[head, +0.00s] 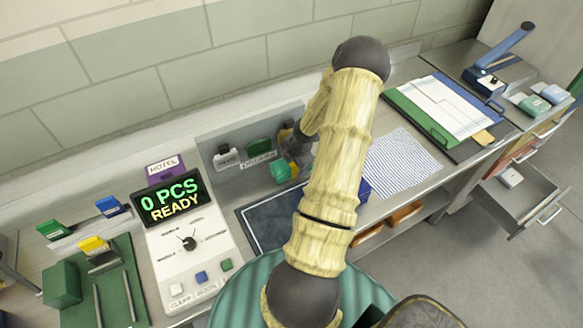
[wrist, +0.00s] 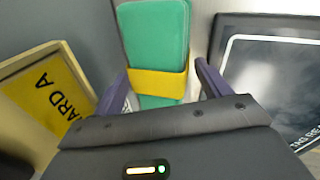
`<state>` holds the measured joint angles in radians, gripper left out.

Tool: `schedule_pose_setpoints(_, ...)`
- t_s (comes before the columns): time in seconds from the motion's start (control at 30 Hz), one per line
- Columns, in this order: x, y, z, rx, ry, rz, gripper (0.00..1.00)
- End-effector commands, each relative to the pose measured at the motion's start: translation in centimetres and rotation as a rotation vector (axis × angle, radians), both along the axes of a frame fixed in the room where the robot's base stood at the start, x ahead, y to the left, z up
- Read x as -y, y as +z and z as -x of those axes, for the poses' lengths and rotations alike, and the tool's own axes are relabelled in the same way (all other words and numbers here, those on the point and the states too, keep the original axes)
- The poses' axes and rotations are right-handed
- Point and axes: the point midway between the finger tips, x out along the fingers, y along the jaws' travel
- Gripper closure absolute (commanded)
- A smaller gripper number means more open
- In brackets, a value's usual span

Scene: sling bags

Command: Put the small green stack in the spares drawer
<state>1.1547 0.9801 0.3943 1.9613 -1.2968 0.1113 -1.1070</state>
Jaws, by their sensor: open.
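A small green stack (head: 280,172) with a yellow band stands on the counter just in front of the grey divider, left of my arm. In the wrist view the green stack (wrist: 155,35) is upright between the two purple fingers of my gripper (wrist: 161,76). The gripper is open, with a finger on each side of the band; I cannot tell if either touches it. In the head view my gripper (head: 293,150) is partly hidden by my arm. An open drawer (head: 522,197) at the far right holds a small white item; I can read no label on it.
A counting machine (head: 185,235) reading "0 PCS READY" stands to the left. A dark mat (head: 262,222) lies in front of the stack. A striped sheet (head: 400,163), a paper board (head: 440,105) and a stapler-like tool (head: 495,70) occupy the counter's right. A yellow card (wrist: 45,95) is beside the gripper.

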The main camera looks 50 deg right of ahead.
Motion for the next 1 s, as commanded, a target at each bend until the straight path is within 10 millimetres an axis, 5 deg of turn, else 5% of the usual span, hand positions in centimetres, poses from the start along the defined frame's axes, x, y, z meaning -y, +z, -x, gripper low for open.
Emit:
schedule_pose_setpoints(0.53, 0.07, -0.20, -0.07, 0.000, -0.001, 0.001, 0.24)
schedule_pose_setpoints(0.73, 0.06, -0.20, -0.06, 0.000, -0.001, 0.001, 0.59)
schedule_pose_setpoints(1.0, 0.06, -0.15, -0.02, 0.000, -0.001, 0.001, 0.64)
